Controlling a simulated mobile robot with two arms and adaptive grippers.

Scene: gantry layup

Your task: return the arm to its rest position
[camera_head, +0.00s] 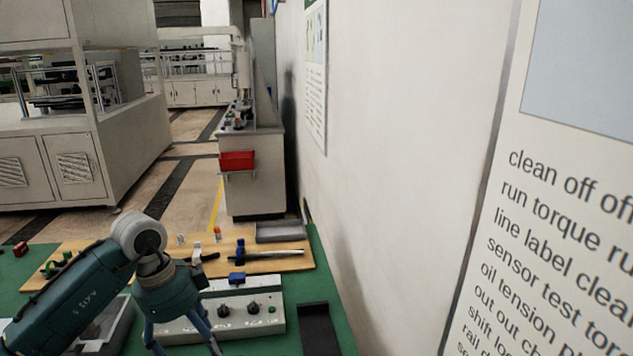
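My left arm (85,290) comes in from the lower left over the green bench, its dark teal links bent at a pale joint. My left gripper (183,343) points down at the bottom edge, in front of a pale control box (240,322) with dark knobs. Its two fingers are spread apart and nothing shows between them. The fingertips are partly cut off by the frame edge. My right arm and gripper are not in view.
A wooden board (285,262) with small parts and a grey tray (280,232) lies behind the box. A black tray (318,328) is to its right. A white wall (390,170) closes the right side. A cabinet with a red bin (237,160) stands behind.

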